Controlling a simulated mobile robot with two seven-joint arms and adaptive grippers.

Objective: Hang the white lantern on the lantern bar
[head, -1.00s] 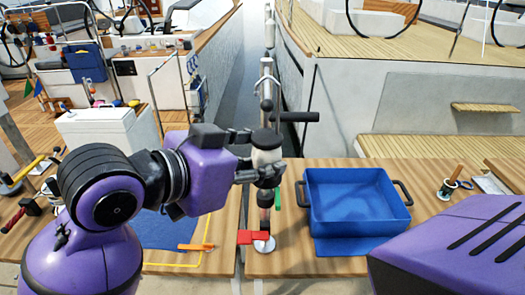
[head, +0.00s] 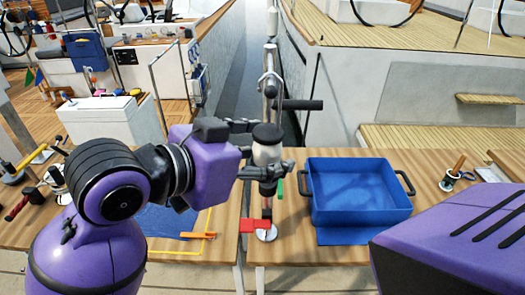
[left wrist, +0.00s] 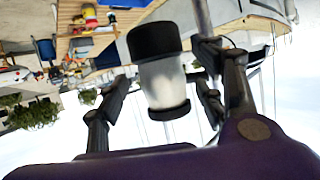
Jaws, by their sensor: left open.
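The white lantern (head: 267,154) has a black cap and a black base and looks upright in the head view. It also shows between the fingers in the left wrist view (left wrist: 162,85). My left gripper (head: 268,148) is open around the lantern, with a finger at each side; in the wrist view, gaps show beside the lantern. The lantern bar (head: 299,105) is a dark horizontal bar on an upright post, just behind and above the lantern. I cannot tell whether the lantern hangs from it. My right gripper is not in view.
A blue bin (head: 360,192) with dark handles stands right of the post on the wooden table. A red piece (head: 254,226) lies by the post's round foot. A blue mat (head: 165,222) and an orange tool (head: 197,235) lie to the left. Boats stand behind.

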